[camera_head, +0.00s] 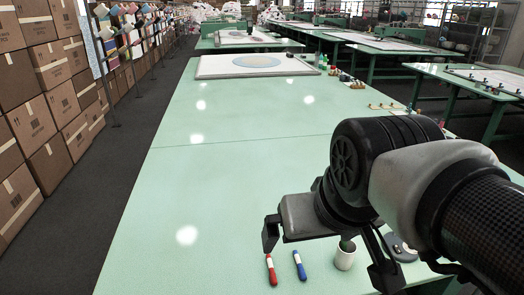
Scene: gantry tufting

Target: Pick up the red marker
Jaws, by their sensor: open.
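The red marker (271,270) lies on the green table (180,240) near the bottom of the view. It has a red body with a white band. My gripper (328,256) is open above the near part of the table, its fingers spread wide to left and right. The left finger shows just above the far end of the red marker in the picture; I cannot tell the height between them. Nothing shows held between the fingers.
A blue marker (299,265) lies just right of the red one. The table's left and middle are clear.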

